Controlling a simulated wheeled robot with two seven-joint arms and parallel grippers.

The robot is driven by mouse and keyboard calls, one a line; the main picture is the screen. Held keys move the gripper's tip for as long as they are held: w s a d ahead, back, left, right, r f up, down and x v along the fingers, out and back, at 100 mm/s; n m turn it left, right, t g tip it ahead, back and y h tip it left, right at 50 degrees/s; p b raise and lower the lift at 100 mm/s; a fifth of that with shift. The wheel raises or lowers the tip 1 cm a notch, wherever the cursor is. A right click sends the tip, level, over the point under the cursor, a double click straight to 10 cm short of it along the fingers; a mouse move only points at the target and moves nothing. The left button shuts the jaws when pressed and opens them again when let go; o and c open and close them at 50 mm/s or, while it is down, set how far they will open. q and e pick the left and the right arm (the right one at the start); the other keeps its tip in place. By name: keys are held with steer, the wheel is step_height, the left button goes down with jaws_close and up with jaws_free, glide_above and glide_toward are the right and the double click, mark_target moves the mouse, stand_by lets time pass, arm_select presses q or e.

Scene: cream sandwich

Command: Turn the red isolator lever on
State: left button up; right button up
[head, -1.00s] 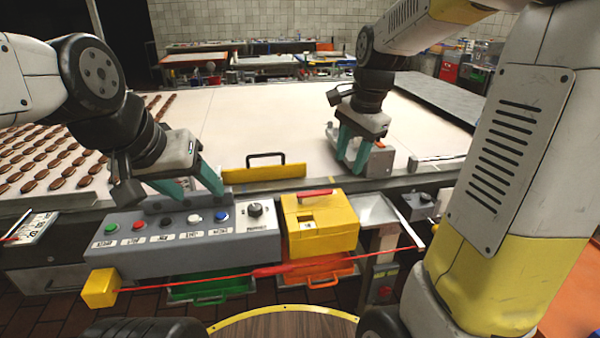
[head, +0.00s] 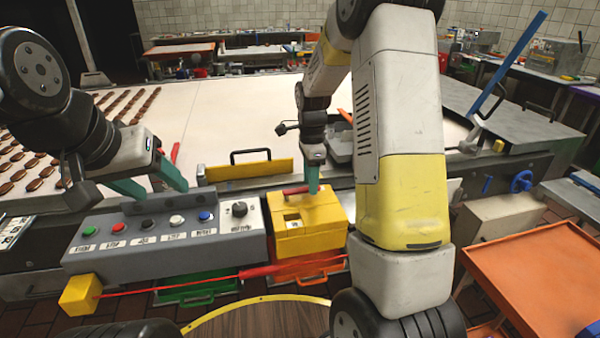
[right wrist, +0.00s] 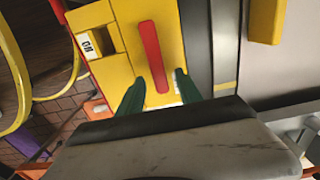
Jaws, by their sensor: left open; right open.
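The red isolator lever (head: 296,190) lies flat on top of the yellow box (head: 310,243), right of the grey button panel. In the right wrist view the red lever (right wrist: 153,57) stands lengthwise between the green fingertips, on the yellow box (right wrist: 105,72). My right gripper (head: 313,178) is open above the lever; in its wrist view the fingers (right wrist: 158,86) are on either side of the lever's near end, with no contact visible. My left gripper (head: 155,180) is open and empty above the button panel. The box's small window label is hard to read.
The grey panel (head: 165,250) carries several coloured buttons and a black knob. A yellow plate with a black handle (head: 248,170) stands behind the box. The pale conveyor (head: 220,115) lies beyond. An orange tray table (head: 540,270) is at right.

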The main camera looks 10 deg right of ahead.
steer(key=shift+f, duration=0.3)
jaws_close()
steer(key=shift+r, duration=0.1)
stand_by(1.2)
